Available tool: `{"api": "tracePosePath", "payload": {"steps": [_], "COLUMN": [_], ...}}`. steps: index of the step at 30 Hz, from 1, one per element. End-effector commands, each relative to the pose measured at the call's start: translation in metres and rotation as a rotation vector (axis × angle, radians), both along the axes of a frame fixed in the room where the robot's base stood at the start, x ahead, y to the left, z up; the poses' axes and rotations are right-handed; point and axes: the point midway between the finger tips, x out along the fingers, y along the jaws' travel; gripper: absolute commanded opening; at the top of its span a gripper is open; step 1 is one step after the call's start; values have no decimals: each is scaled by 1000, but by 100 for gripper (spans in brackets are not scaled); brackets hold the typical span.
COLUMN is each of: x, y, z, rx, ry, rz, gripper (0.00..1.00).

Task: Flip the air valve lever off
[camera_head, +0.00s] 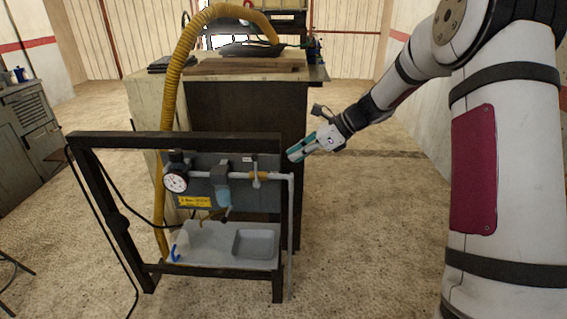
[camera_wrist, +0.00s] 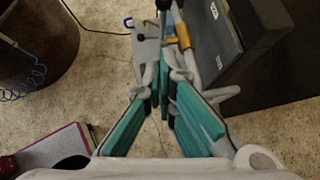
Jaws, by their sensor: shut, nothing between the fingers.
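The air valve (camera_head: 263,176) is a small brass-coloured body on the grey horizontal pipe, at the right of the panel in the head view. Its lever (camera_head: 256,179) is small, pale and about upright, crossing the pipe. My gripper (camera_head: 291,156) has teal fingers and is shut and empty, up and to the right of the valve, apart from it in the picture. In the wrist view my gripper (camera_wrist: 163,92) points towards the rack, and a brass-coloured part (camera_wrist: 172,42) shows beyond the fingertips. I cannot tell the lever clearly there.
A dark frame (camera_head: 180,138) surrounds the panel, its top bar near my gripper's height in the picture. A gauge (camera_head: 176,181) and a filter bowl (camera_head: 222,192) sit left of the valve. A grey tray (camera_head: 257,242) lies below. A wooden bench (camera_head: 243,105) stands behind.

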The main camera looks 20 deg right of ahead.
Motion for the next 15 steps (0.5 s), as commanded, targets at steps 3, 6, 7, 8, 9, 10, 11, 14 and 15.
{"api": "tracePosePath", "payload": {"steps": [3,6,7,8,9,10,11,14,15], "x": [-6,-9,-10,-11,-12,-12,-12,-12,-12], "y": [-11,-17,-18,-19,-20,-20,-21,-21,-21], "z": [13,20,22,23,24,25,25,25,25], "rx": [1,1,1,1,1,0,0,1,1], "ry": [-1,0,0,0,0,1,1,1,1], "rz": [1,0,1,1,1,1,1,2,2], "gripper": [0,0,0,0,0,0,0,0,0]}}
